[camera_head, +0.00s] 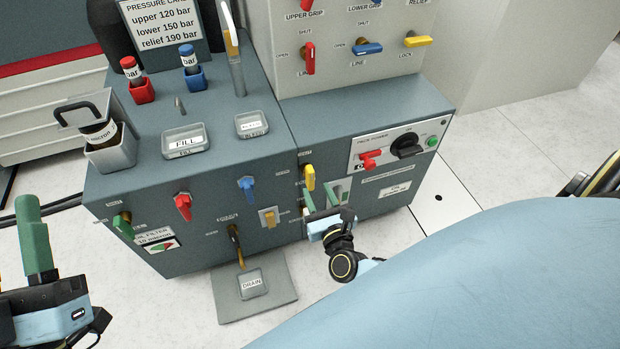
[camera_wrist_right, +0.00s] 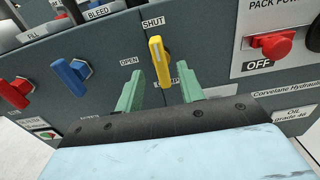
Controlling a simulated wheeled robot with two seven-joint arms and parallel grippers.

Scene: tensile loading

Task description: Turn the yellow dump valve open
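The yellow dump valve handle (camera_head: 309,178) is on the front panel of the grey cabinet. In the right wrist view the yellow handle (camera_wrist_right: 160,62) stands nearly upright, its upper end near the SHUT label; an OPEN label is at its left. The label under it is partly hidden. My right gripper (camera_head: 326,192) is in front of the panel at the handle. In the wrist view its green fingers (camera_wrist_right: 162,84) are spread, one on each side of the handle's lower part, with gaps visible. My left gripper (camera_head: 35,235) is at the far left, away from the valve; its finger gap is unclear.
Red (camera_head: 183,206) and blue (camera_head: 247,188) valve handles are left of the yellow one. A red power switch (camera_head: 370,160) and black knob (camera_head: 407,145) are at its right. A drain tray (camera_head: 252,284) stands below on the floor.

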